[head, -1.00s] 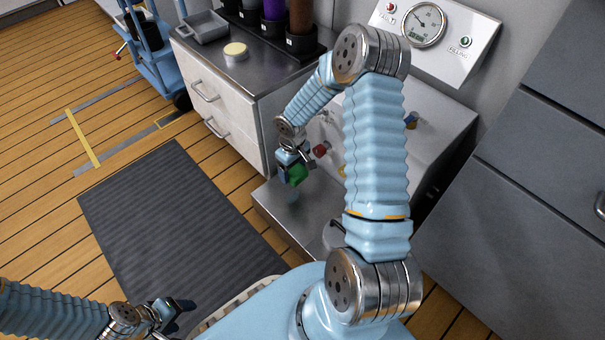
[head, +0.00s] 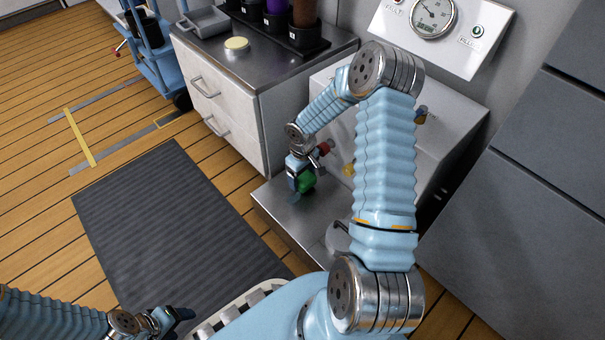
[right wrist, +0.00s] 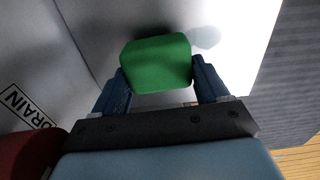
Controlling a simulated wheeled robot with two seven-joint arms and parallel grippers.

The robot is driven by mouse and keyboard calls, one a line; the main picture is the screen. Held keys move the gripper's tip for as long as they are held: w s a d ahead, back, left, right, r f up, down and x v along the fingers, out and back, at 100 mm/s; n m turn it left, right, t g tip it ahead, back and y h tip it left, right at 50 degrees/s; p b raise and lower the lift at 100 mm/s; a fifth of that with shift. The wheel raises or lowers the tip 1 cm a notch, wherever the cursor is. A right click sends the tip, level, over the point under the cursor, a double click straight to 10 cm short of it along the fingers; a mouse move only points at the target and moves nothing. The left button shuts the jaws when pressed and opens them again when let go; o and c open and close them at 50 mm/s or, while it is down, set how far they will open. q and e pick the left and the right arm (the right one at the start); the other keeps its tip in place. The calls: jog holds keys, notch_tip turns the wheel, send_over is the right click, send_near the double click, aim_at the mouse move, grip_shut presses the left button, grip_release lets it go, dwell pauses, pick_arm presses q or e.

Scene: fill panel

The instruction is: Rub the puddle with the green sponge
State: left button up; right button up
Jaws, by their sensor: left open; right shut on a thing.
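The green sponge (head: 306,181) is between the fingers of my right gripper (head: 301,179), which is shut on it. In the right wrist view the sponge (right wrist: 157,65) sits between the two blue fingers (right wrist: 160,85), over the bright metal ledge. The puddle (right wrist: 206,37) shows as a faint bluish patch beside the sponge. In the head view a small bluish patch of the puddle (head: 293,198) lies just below the sponge. I cannot tell whether the sponge touches the ledge. My left gripper (head: 178,318) is open and empty at the lower left.
The metal ledge (head: 283,213) has a metal jug-like thing (head: 338,238) near its front. Red (head: 323,148) and yellow (head: 348,169) fittings stick out of the panel behind. A drawer cabinet (head: 225,105) stands to the left. A dark mat (head: 165,225) covers the floor.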

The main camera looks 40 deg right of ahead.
aim_at(284, 200)
jog(key=shift+f+b, duration=0.35)
jog(key=shift+f, duration=0.6)
dwell(0.6)
jog(key=shift+s+a+r, duration=0.1)
jog(key=shift+s+a, duration=0.05)
jog(key=shift+a, duration=1.75)
jog(key=shift+s+a, duration=0.2)
jog(key=shift+a, duration=1.75)
jog(key=shift+w+d+p, duration=0.15)
jog(key=shift+d+p, duration=0.3)
jog(key=shift+d, duration=1.5)
jog(key=shift+w+d+p, duration=0.15)
jog(key=shift+d+p, duration=0.25)
jog(key=shift+d, duration=1.55)
jog(key=shift+r+p, duration=2.05)
jog(key=shift+r, duration=0.85)
jog(key=shift+r, duration=0.1)
